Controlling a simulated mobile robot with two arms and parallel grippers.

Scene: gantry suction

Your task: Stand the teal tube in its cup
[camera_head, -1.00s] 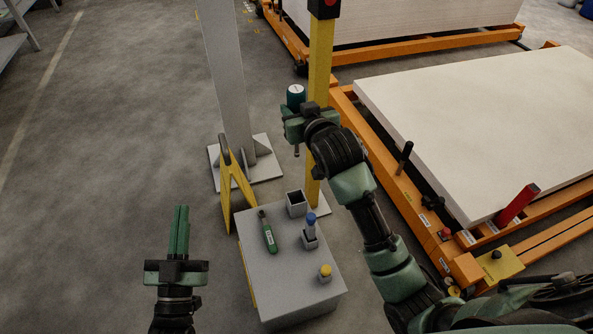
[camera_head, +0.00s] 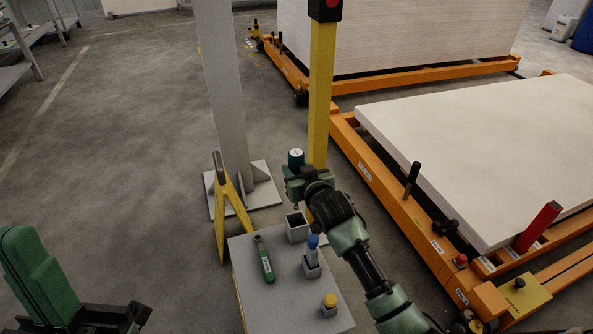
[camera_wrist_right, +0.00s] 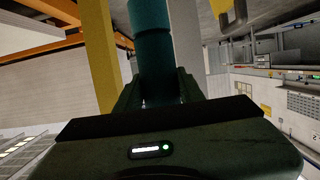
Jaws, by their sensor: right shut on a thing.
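The teal tube (camera_head: 296,157) is upright, held by my right gripper (camera_head: 295,180), which is shut on it. Its teal upper part also shows in the right wrist view (camera_wrist_right: 152,45), between the fingers. The tube's lower end shows just under the gripper, and in the picture it is just above the empty square grey cup (camera_head: 297,232). The cup stands at the back of the grey box top (camera_head: 285,305). I cannot tell the exact gap between them.
A blue-capped tube (camera_head: 313,242) and a yellow-capped one (camera_head: 330,300) stand in holders on the box. A green labelled tool (camera_head: 264,260) lies beside them. A yellow post (camera_head: 320,95) and a grey column (camera_head: 222,90) rise behind. An orange-framed pallet (camera_head: 375,185) is at right.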

